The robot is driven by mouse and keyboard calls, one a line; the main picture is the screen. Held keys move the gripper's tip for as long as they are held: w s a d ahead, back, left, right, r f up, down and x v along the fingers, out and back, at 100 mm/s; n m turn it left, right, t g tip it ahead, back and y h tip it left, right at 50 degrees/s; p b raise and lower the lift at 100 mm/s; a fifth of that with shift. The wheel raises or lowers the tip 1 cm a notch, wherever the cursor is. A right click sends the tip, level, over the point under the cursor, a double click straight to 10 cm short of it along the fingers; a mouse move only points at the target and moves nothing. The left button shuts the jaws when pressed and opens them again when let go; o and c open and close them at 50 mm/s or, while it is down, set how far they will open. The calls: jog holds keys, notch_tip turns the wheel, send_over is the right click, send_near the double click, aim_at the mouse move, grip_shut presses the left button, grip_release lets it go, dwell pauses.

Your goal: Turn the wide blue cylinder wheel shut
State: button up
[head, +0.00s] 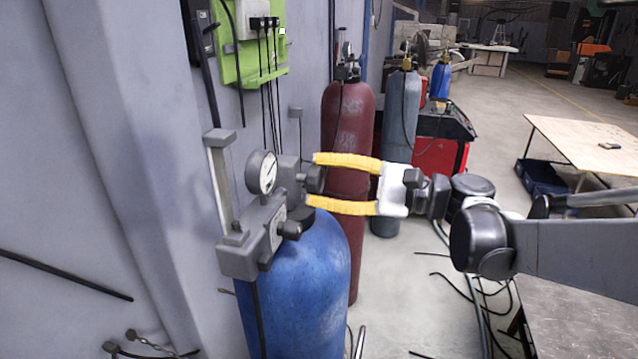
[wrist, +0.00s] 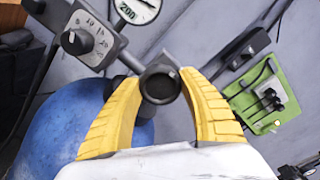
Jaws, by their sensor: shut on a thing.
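The wide blue cylinder (head: 302,290) stands upright near the wall at the lower middle of the head view. It also fills the lower left of the wrist view (wrist: 60,135). On top sits a grey valve assembly with a round dial gauge (head: 261,172). The dark round wheel (head: 315,180) sticks out from the valve towards my gripper; in the wrist view it (wrist: 160,83) lies between the two yellow fingers. My gripper (head: 316,182) reaches in from the right, its fingers closed on the wheel's sides. The finger contact is partly hidden in the head view.
A dark red cylinder (head: 347,125) stands just behind my gripper, with a grey-blue cylinder (head: 402,110) beyond it. A green panel with cables (head: 240,60) hangs on the wall. A wooden table (head: 585,145) stands at right. Cables lie on the open floor.

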jog(key=shift+m, duration=0.9)
jog(key=o, duration=1.2)
jog(key=shift+d, duration=0.1)
jog(key=v, duration=1.1)
jog(key=shift+d, duration=0.4)
jog(key=shift+s, duration=0.1)
